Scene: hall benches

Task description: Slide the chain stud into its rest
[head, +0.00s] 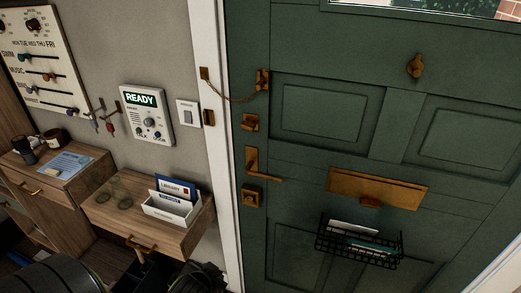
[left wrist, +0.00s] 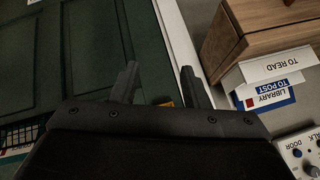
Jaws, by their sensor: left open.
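A brass door chain (head: 232,101) hangs in a shallow sag near the top left of the green door (head: 330,60). One end is at a small brass plate (head: 205,74) on the white door frame. The other end is at a brass fitting (head: 262,79) on the door's edge. The stud and its rest are too small to tell apart there. My left gripper (left wrist: 158,67) is open and empty in the left wrist view, its fingers in front of the door and white frame. The chain does not show clearly there. I cannot make out the gripper in the head view. My right gripper is not in view.
Below the chain are a brass knob (head: 250,122), a lever handle (head: 264,177), a letter flap (head: 375,188) and a wire basket (head: 358,244). Left are a light switch (head: 188,113), a READY panel (head: 147,118) and a wooden drawer shelf (head: 112,208) holding a white letter rack (head: 172,209).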

